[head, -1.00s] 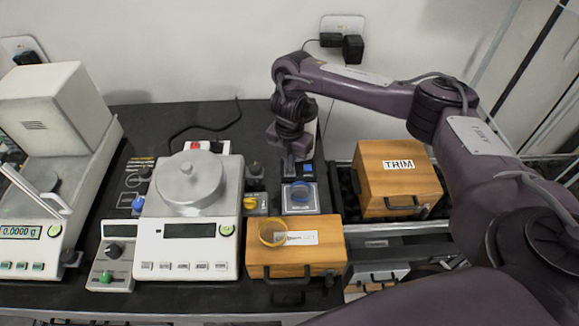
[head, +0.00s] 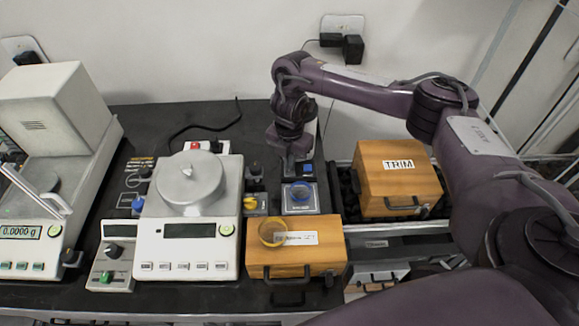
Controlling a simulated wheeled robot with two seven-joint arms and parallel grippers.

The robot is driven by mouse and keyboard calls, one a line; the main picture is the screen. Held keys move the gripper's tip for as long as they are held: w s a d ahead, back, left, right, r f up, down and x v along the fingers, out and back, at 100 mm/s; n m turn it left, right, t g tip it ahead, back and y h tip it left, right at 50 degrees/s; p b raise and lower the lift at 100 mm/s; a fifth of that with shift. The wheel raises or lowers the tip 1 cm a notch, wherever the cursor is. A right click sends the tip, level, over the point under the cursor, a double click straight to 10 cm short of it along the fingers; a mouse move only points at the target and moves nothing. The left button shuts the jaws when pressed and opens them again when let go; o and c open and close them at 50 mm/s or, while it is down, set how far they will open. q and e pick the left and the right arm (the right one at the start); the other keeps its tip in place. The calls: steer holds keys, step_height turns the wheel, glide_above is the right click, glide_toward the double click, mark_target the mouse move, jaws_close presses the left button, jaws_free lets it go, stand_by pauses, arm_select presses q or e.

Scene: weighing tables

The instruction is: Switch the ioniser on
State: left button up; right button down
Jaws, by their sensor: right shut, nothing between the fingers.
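My right gripper (head: 289,168) points down at the back right of the dark bench, with its fingers shut and empty. It is just left of a small device with a blue square button (head: 307,169) and behind a clear-topped box with a round blue part (head: 300,192). I cannot tell whether the fingertips touch anything. No readable label shows which device is the ioniser. A grey control box with a black knob and a green button (head: 106,277) stands at the front left. My left gripper is not in view.
A balance with a round metal cover (head: 188,180) stands mid-bench, and a larger balance (head: 58,110) stands at the left. A wooden box (head: 294,260) with a yellow ring (head: 272,232) on it sits in front. The TRIM box (head: 397,178) is at right, near my right arm.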

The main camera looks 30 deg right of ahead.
steer(key=shift+f+b, duration=0.3)
steer(key=shift+f, duration=0.1)
stand_by(0.3)
steer(key=shift+s+r, duration=0.1)
steer(key=shift+r, duration=0.05)
step_height(320, 180, up, 7)
steer(key=p, duration=0.6)
steer(key=shift+p, duration=0.35)
